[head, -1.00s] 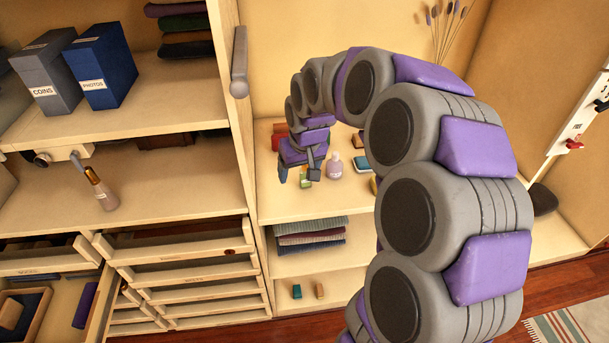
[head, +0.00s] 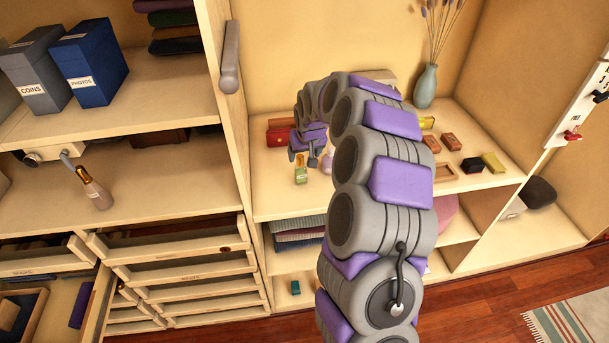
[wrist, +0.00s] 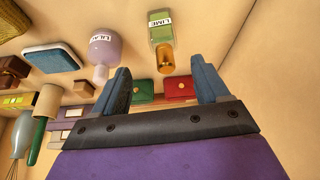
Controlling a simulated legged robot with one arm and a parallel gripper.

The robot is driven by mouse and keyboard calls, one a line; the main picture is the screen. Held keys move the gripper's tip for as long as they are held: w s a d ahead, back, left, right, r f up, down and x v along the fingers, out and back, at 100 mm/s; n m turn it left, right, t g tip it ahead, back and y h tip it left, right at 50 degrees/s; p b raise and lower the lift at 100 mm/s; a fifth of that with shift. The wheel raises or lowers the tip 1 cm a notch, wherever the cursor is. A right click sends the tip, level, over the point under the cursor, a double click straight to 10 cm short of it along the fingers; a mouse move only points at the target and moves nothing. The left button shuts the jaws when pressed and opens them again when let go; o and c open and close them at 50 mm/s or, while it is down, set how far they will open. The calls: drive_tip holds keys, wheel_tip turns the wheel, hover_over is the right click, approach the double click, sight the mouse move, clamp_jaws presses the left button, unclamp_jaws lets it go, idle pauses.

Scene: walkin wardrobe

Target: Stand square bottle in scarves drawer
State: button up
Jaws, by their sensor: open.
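A square green bottle with a gold cap (head: 301,172) stands on the shelf right of the drawers. In the wrist view the bottle (wrist: 162,30) is labelled LIME and lies ahead of the gap between my fingers. My gripper (wrist: 163,82) is open and empty, with one blue finger on each side of the line to the cap. In the head view my gripper (head: 309,152) is beside the bottle, partly hidden by my arm. Several drawers are pulled out at lower left, including a front one (head: 98,310); I cannot read which is labelled scarves.
A round lilac bottle (wrist: 103,52) stands next to the square one. An upright panel (head: 235,160) separates the two bays.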

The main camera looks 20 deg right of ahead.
sight(304, 165)
drive_tip(key=f, duration=0.1)
drive_tip(key=w+a+f, duration=0.1)
drive_tip(key=a+f, duration=0.1)
drive_tip(key=shift+w+a+f+b, duration=0.25)
drive_tip(key=shift+f+b, duration=0.1)
drive_tip(key=shift+f, duration=0.05)
drive_tip(key=d+f, duration=0.1)
drive_tip(key=f, duration=0.1)
drive_tip(key=w+d+f+b, duration=0.1)
drive_tip(key=d+f, duration=0.1)
drive_tip(key=shift+w+d+f, duration=0.1)
drive_tip(key=shift+f, duration=0.05)
drive_tip(key=shift+w+f+b, duration=0.15)
drive_tip(key=shift+f+b, duration=0.15)
drive_tip(key=shift+a+r, duration=0.2)
drive_tip(key=shift+a, duration=0.6)
drive_tip(key=shift+c, duration=0.3)
drive_tip(key=shift+a, duration=0.15)
drive_tip(key=shift+c, duration=1.4)
drive_tip(key=shift+d+f, duration=0.1)
drive_tip(key=shift+d, duration=0.7)
drive_tip(key=c, duration=0.6)
drive_tip(key=shift+a, duration=0.25)
drive_tip(key=c, duration=0.3)
drive_tip(key=shift+a, duration=0.3)
